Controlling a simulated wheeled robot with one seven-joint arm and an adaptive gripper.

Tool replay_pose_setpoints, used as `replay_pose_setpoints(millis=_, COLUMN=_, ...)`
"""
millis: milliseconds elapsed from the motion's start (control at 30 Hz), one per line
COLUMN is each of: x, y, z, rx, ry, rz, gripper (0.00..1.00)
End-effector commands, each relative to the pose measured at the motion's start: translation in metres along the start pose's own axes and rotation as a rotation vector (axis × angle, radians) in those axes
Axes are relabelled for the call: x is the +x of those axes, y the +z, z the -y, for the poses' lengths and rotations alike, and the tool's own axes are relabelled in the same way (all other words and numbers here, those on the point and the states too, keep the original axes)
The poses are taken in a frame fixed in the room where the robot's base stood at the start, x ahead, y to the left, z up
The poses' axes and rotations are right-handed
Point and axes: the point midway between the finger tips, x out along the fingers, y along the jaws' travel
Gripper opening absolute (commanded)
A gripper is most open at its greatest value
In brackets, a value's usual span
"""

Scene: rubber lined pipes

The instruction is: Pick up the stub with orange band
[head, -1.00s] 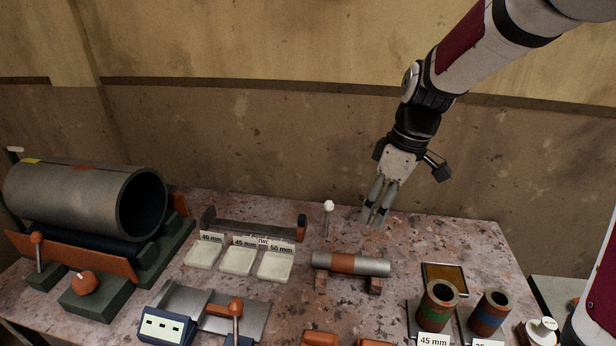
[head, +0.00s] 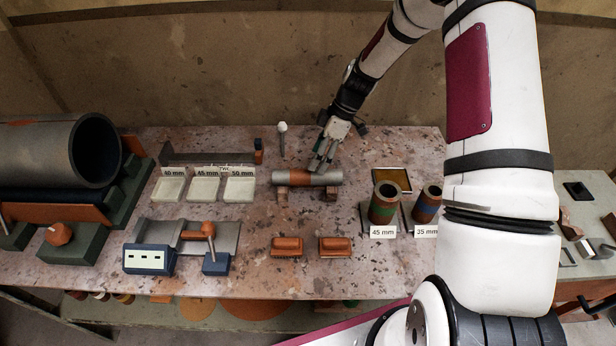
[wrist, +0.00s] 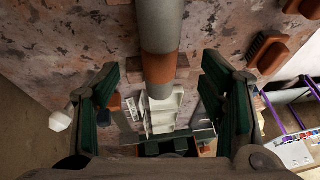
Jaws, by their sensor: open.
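The stub with the orange band (head: 290,178) is a grey pipe piece lying level across two small wooden blocks, with the orange band around its middle. My gripper (head: 321,167) is open, pointing down at the stub near its right half. In the wrist view the stub (wrist: 159,35) runs down the picture between the two spread, green-padded fingers of my gripper (wrist: 160,82), with a gap on both sides. Neither finger visibly touches it. I cannot tell the exact height of the fingertips over it.
A white-topped post (head: 282,140) stands behind the stub. Labelled white trays (head: 204,188) lie to the left. Two orange brush-like blocks (head: 287,246) lie in front.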

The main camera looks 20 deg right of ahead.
Motion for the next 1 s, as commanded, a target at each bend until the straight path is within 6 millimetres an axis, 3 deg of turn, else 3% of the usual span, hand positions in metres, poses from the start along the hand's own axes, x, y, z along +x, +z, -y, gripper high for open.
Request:
replay_pose_setpoints(millis=100, x=0.016, y=-0.001, z=0.001, rx=0.0, ry=-0.001, rz=-0.001, gripper=0.65)
replay_pose_setpoints(millis=367, x=0.034, y=0.0, z=0.001, rx=0.001, ry=-0.002, rz=0.0, gripper=0.65)
replay_pose_setpoints(millis=633, x=0.07, y=0.001, z=0.001, rx=0.001, ry=-0.001, rz=0.0, gripper=0.65)
replay_pose_setpoints(millis=967, x=0.077, y=0.001, z=-0.001, rx=0.001, ry=0.001, rz=0.0, gripper=0.65)
replay_pose_setpoints(millis=1000, x=0.077, y=0.001, z=-0.001, rx=0.001, ry=0.001, rz=0.0, gripper=0.58)
